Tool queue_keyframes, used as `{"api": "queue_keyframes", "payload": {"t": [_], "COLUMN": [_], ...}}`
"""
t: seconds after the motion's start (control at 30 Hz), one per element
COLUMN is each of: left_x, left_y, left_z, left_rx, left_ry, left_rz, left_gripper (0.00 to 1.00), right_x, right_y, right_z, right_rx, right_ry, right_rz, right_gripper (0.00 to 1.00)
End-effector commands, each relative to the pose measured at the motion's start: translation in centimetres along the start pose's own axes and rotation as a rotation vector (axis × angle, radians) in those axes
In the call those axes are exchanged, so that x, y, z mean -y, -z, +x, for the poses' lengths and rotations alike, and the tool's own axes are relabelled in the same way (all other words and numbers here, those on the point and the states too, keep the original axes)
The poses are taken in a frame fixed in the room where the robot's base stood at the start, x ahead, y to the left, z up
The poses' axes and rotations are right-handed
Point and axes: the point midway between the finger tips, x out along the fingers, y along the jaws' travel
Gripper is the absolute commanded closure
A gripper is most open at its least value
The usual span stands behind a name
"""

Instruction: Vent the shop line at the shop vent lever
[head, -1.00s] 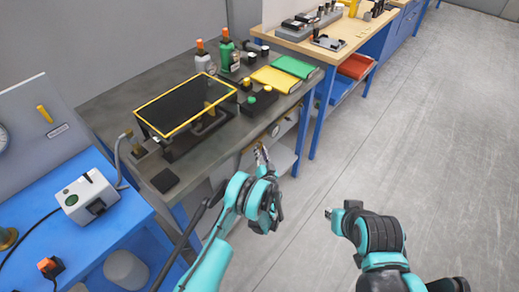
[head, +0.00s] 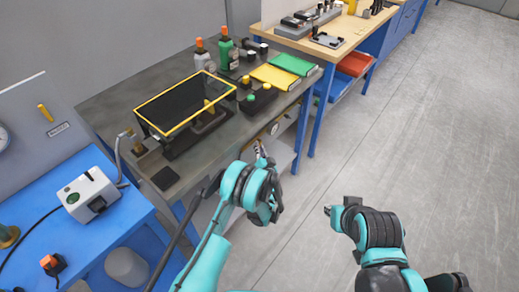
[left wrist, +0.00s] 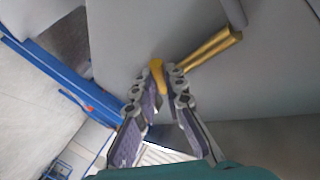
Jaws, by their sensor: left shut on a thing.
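A yellow lever (left wrist: 157,76) sits between the fingertips of my left gripper (left wrist: 165,74) in the left wrist view, beside a brass pipe (left wrist: 212,50) on a grey surface. My left gripper is shut on this lever. In the head view the left gripper (head: 261,150) is at the front of the grey workbench, near a small round gauge (head: 273,128); the lever is hidden there. My right gripper (head: 328,210) is over the floor at the right, away from the benches, and its jaws are too small to read.
Another yellow lever (head: 45,113) is on the grey panel at left. A blue table (head: 115,220) stands at lower left. The floor at right is clear.

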Motion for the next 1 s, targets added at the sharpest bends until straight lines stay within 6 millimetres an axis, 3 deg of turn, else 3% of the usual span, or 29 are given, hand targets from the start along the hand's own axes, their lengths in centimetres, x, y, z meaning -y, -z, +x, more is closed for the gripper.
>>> {"api": "queue_keyframes", "payload": {"t": [0.13, 0.17, 0.2, 0.57, 1.0], "left_x": [0.05, 0.05, 0.05, -0.06, -0.78], "left_y": [-0.05, -0.05, -0.05, -0.10, -0.20], "left_z": [0.06, 0.06, 0.06, 0.06, 0.44], "left_rx": [0.000, 0.000, 0.000, -0.009, -0.140], "left_ry": [0.002, 0.002, 0.002, 0.007, 0.077], "left_rz": [0.000, 0.000, -0.001, -0.012, -0.194], "left_gripper": [1.00, 0.84, 0.80, 0.80, 0.80], "right_x": [0.00, 0.00, 0.00, 0.00, 0.00], "right_y": [-0.01, -0.01, -0.01, -0.05, -0.40], "right_z": [0.02, 0.02, 0.02, 0.06, 0.54], "right_rx": [0.000, 0.000, 0.000, 0.000, 0.000], "right_ry": [0.000, 0.000, 0.000, 0.000, 0.000], "right_rz": [0.000, 0.000, 0.000, 0.000, 0.000], "right_gripper": [0.80, 0.80, 0.80, 0.80, 0.80]}}
